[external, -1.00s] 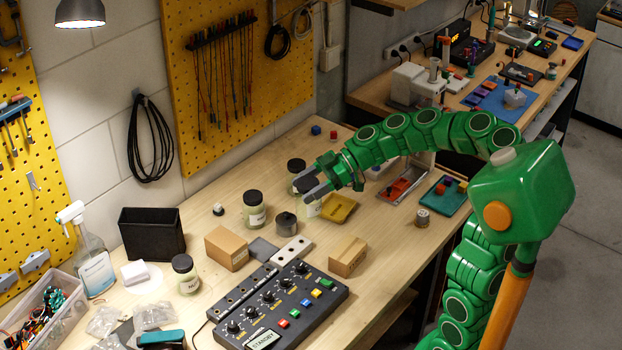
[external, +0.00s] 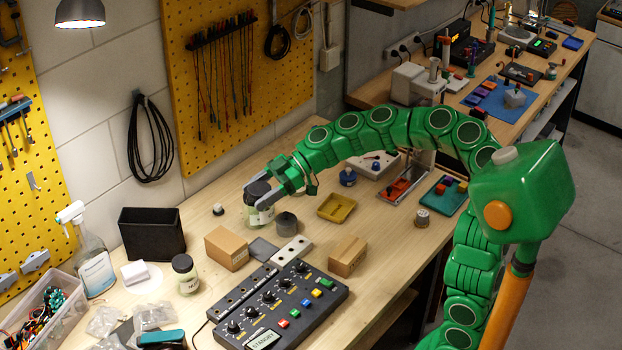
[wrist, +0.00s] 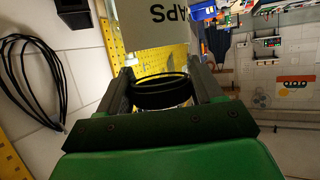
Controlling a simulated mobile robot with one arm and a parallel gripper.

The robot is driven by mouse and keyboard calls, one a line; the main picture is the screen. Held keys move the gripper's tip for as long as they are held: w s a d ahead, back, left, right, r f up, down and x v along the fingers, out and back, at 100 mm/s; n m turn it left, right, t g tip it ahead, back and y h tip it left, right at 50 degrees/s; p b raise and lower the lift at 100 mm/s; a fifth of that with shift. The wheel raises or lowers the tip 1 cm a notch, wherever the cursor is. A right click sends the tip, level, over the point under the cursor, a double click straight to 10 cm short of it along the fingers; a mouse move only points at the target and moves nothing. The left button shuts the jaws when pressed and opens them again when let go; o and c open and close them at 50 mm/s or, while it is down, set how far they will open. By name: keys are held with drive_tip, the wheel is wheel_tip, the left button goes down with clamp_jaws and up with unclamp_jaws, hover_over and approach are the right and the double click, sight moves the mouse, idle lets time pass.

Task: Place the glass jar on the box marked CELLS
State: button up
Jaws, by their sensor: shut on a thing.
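My gripper (external: 258,196) is shut on a glass jar (external: 262,216) with a black lid and pale contents, above the middle of the bench. The jar's dark lid (wrist: 162,92) shows between the fingers in the wrist view. A small cardboard box (external: 227,250) stands in front and left of the jar; another (external: 347,257) stands to the right, beside the control panel. No marking is legible on either in the external view. In the wrist view a pale surface (wrist: 160,30) bears part of an upside-down word reading "APS"; I cannot tell what it belongs to.
A second lidded jar (external: 186,275) stands left of the control panel (external: 280,309). A black bin (external: 152,240) and spray bottle (external: 94,265) stand at left. The bench's front right is fairly clear.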

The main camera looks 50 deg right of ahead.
drive_tip(key=w+a+f, duration=0.1)
drive_tip(key=w+f, duration=0.2)
drive_tip(key=w, duration=0.5)
drive_tip(key=shift+f, duration=0.35)
drive_tip(key=w+f, duration=0.2)
drive_tip(key=f, duration=0.1)
drive_tip(key=w+f, duration=0.1)
drive_tip(key=shift+w+a+f, duration=0.15)
drive_tip(key=shift+w+a, duration=0.15)
drive_tip(key=shift+a, duration=0.05)
drive_tip(key=shift+w+a+f, duration=0.1)
drive_tip(key=shift+w+f, duration=0.15)
drive_tip(key=shift+f, duration=0.55)
drive_tip(key=shift+w+d+f, duration=0.1)
drive_tip(key=shift+w+f, duration=0.15)
drive_tip(key=shift+f, duration=0.55)
drive_tip(key=shift+w+a+f, duration=0.1)
drive_tip(key=shift+w+f, duration=0.15)
drive_tip(key=shift+f, duration=0.55)
drive_tip(key=shift+f, duration=0.1)
drive_tip(key=o, duration=1.1)
drive_tip(key=shift+o, duration=0.2)
